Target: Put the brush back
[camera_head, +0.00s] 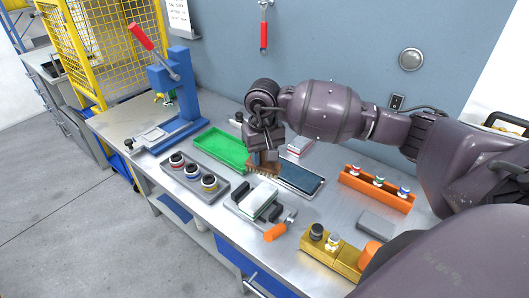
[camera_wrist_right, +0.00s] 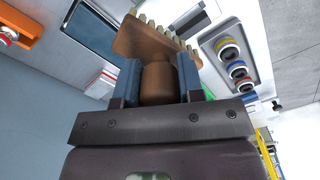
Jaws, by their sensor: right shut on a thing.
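My right gripper (camera_head: 265,155) is shut on a brown brush (camera_head: 262,168) with a row of pale bristles. It holds the brush over the workbench, between the green tray (camera_head: 213,147) and the dark blue-topped tray (camera_head: 301,178). In the right wrist view, the blue fingers (camera_wrist_right: 158,80) grip the brush's round handle from both sides, and the brush head (camera_wrist_right: 150,43) extends beyond them. I cannot tell whether the bristles touch anything below. My left gripper is not in view.
A grey tray (camera_head: 193,192) with three round pieces lies left. An orange rack (camera_head: 376,189) and yellow block (camera_head: 331,259) stand right. A blue press (camera_head: 184,98) stands back left.

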